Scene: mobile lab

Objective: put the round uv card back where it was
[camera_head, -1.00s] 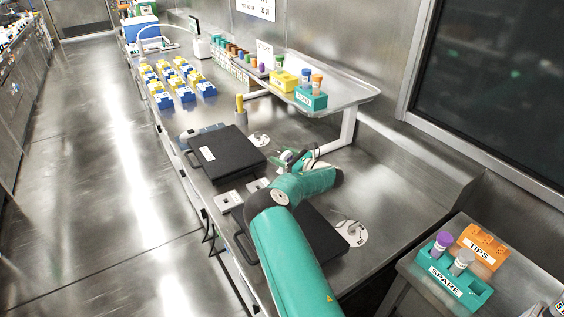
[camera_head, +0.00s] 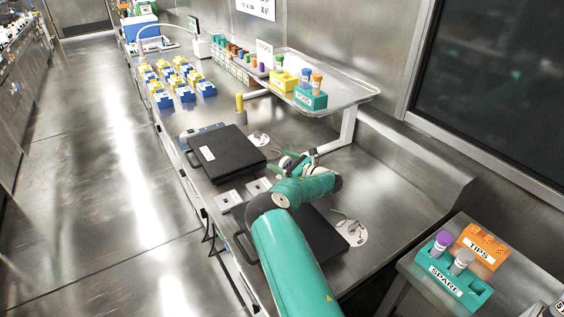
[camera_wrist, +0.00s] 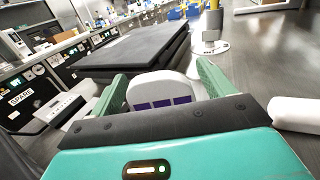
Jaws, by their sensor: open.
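My gripper (camera_wrist: 163,88) is open, its two green fingers reaching forward in the wrist view. A white, round-topped piece with purple squares (camera_wrist: 166,90), which looks like the round uv card, shows between the fingers. I cannot tell whether they touch it, and its lower part is hidden behind my gripper's body. In the head view my gripper (camera_head: 290,160) is low over the bench, right of the far black lidded box; the card cannot be made out there.
The far black box (camera_head: 222,153) and a near one (camera_head: 322,243), partly behind my arm, lie on the bench. White round discs lie beside them, one far (camera_head: 259,140), one near (camera_head: 356,236). A shelf leg (camera_head: 348,128) stands close right of my gripper.

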